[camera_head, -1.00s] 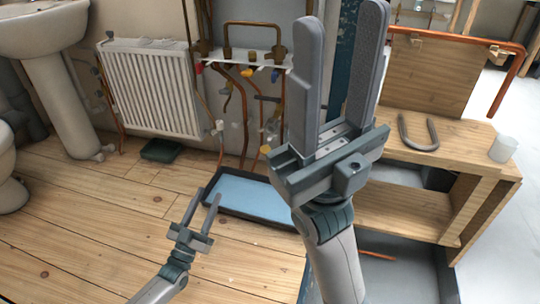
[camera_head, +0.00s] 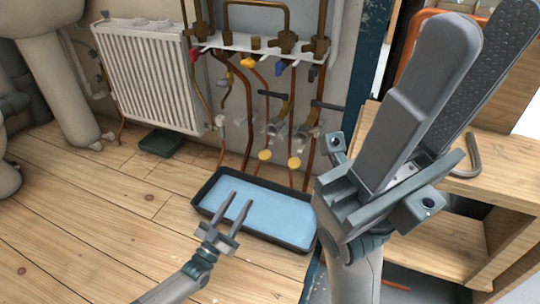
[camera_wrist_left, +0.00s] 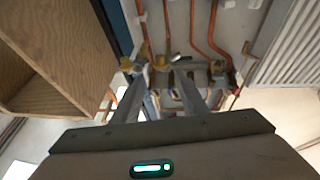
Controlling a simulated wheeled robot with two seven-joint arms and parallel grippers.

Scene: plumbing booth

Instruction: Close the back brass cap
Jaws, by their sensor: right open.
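Two round brass-yellow caps, one on the left (camera_head: 264,155) and one on the right (camera_head: 294,163), sit low on the pipework by the wall. I cannot tell which is the back one, or whether either is closed. My left gripper (camera_head: 240,198) is open and empty, in front of and below the caps, over the tray in the picture. In the left wrist view its two fingers (camera_wrist_left: 167,76) are apart, pointing toward copper pipes and brass fittings (camera_wrist_left: 133,66). My right gripper (camera_head: 492,20) is open and empty, raised close to the camera at the right.
A blue tray with a dark rim (camera_head: 281,215) lies on the floor below the pipes. A white radiator (camera_head: 150,75) hangs left of them. Black-handled valves (camera_head: 270,94) are above the caps. A wooden bench (camera_head: 435,235) stands at the right.

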